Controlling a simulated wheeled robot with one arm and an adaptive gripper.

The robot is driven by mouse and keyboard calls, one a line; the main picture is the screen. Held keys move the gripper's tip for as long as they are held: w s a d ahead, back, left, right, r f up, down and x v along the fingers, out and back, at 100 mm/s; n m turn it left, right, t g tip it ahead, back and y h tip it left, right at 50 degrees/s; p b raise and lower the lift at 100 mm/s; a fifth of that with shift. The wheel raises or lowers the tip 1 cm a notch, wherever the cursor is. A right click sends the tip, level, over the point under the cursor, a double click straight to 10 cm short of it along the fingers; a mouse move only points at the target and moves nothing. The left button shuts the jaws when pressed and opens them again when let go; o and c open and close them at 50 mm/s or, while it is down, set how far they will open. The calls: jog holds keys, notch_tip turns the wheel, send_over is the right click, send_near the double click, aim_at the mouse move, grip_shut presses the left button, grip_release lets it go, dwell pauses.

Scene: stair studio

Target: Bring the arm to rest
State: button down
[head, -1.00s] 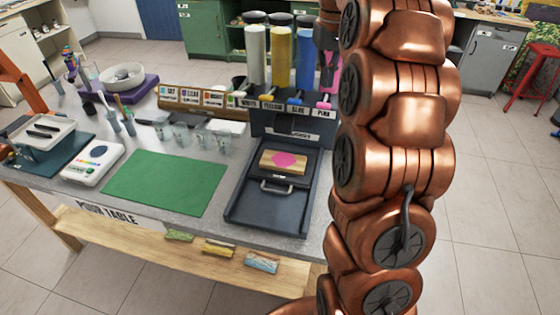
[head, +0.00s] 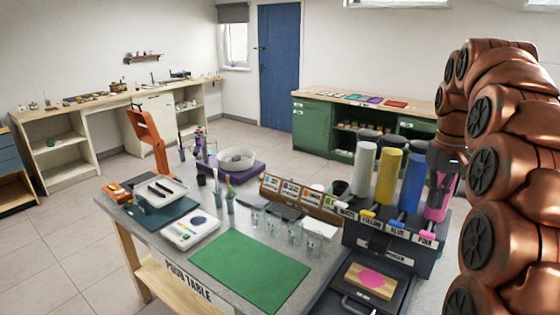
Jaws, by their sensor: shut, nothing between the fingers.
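My copper-coloured arm rises along the right edge of the head view. My gripper (head: 440,190) hangs at its far end, dark and pointing down, in front of the pink dispenser tube (head: 437,211). It is shut and holds nothing. I cannot tell whether it touches the tube, and the arm hides what is behind it on the right.
The pour table (head: 222,258) carries a green mat (head: 250,268), clear cups (head: 275,225), a scale (head: 190,228) and a dispenser rack (head: 385,248). A wooden block with a pink patch (head: 369,281) lies below the rack. Open floor (head: 75,235) lies left.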

jog(key=s+a+f+n, duration=0.1)
jog(key=s+a+f, duration=0.2)
jog(key=s+a, duration=0.45)
jog(key=s+a+f, duration=0.4)
jog(key=s, duration=0.3)
jog(key=s+a+f+g, duration=0.1)
jog(key=s+a+f, duration=0.4)
jog(key=s, duration=0.3)
jog(key=s+a+f+n, duration=0.1)
jog(key=s+a+f, duration=0.3)
jog(key=s, duration=0.3)
jog(key=shift+s+a+f+g, duration=0.25)
jog(key=shift+s+f+g, duration=0.1)
jog(key=shift+f+g, duration=0.1)
